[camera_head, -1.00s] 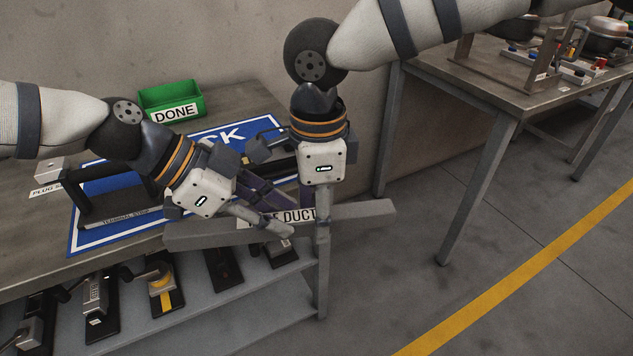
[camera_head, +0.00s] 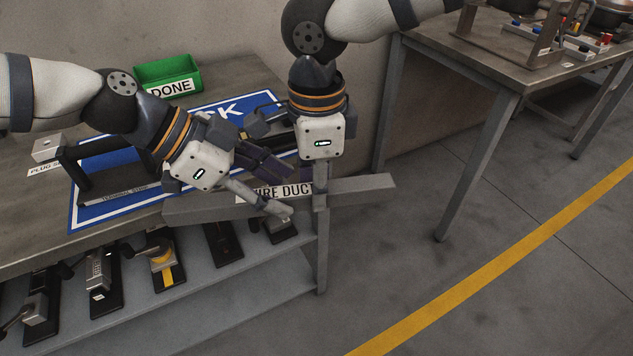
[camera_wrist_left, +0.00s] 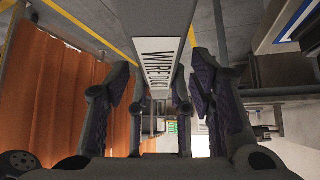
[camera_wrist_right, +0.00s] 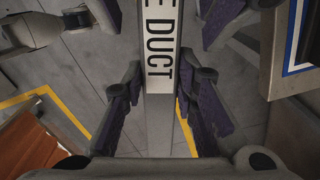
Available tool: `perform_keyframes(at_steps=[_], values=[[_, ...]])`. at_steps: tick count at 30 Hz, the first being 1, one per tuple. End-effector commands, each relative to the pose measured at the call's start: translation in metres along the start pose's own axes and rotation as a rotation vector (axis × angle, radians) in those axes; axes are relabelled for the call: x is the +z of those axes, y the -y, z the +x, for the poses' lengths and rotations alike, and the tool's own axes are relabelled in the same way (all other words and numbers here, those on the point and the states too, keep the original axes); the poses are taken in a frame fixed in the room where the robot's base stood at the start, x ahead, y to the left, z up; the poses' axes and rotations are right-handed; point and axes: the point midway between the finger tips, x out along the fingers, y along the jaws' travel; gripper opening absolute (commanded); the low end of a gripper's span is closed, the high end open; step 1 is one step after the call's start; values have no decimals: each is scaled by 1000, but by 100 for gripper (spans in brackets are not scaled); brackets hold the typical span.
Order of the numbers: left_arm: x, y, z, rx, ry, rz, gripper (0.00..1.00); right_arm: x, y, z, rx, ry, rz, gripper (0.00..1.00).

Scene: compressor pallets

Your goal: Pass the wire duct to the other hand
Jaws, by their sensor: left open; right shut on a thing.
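The wire duct (camera_head: 358,189) is a long grey bar with a white "WIRE DUCT" label, held level in front of the table's edge. My right gripper (camera_head: 320,202) is shut on it, right of the label, pointing down. In the left wrist view the duct (camera_wrist_left: 158,15) runs between the spread left fingers (camera_wrist_left: 160,100). In the right wrist view the duct (camera_wrist_right: 158,120) lies between the right fingers (camera_wrist_right: 160,105); the left fingers show near the top.
The table (camera_head: 30,225) holds a blue mat (camera_head: 85,215), a green DONE bin (camera_head: 168,78) and a terminal strip stand. A lower shelf (camera_head: 215,290) carries several devices. Another table (camera_head: 470,75) stands at the right. The floor between is clear.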

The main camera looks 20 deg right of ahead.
Motion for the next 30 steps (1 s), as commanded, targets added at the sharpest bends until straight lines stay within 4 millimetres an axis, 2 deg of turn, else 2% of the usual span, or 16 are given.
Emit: perform_keyframes(at_steps=[4, 12, 15, 18, 20, 22, 26, 27, 29, 30], values=[[0, 1, -21, -5, -1, 1, 50, 0, 0, -1, -1, 1, 0, 0], [-1, 1, -92, -6, -1, 2, 50, 0, 0, -1, -1, 1, 0, 0], [-1, 1, -109, -5, -1, 1, 50, 0, 0, 0, -1, 1, 0, 0], [0, 0, -116, 1, 0, -4, 50, 0, 0, 0, -1, 1, 0, 0], [0, -6, -110, 16, 2, -32, 50, 0, 0, 0, -1, 1, 0, 0], [0, -20, -89, 55, 9, -113, 50, 0, 0, 0, -1, 1, 0, 0], [4, -73, -25, 173, 56, -403, 50, 0, 0, 0, 0, 1, 0, 0], [18, -86, -6, 183, 81, -514, 50, 0, 0, 0, 0, 1, 0, 0], [52, -97, 20, 153, 119, -662, 50, 0, 0, 0, 0, 1, 0, 0], [75, -107, 35, 133, 149, -758, 50, 0, 0, 0, 0, 1, 0, 0]])
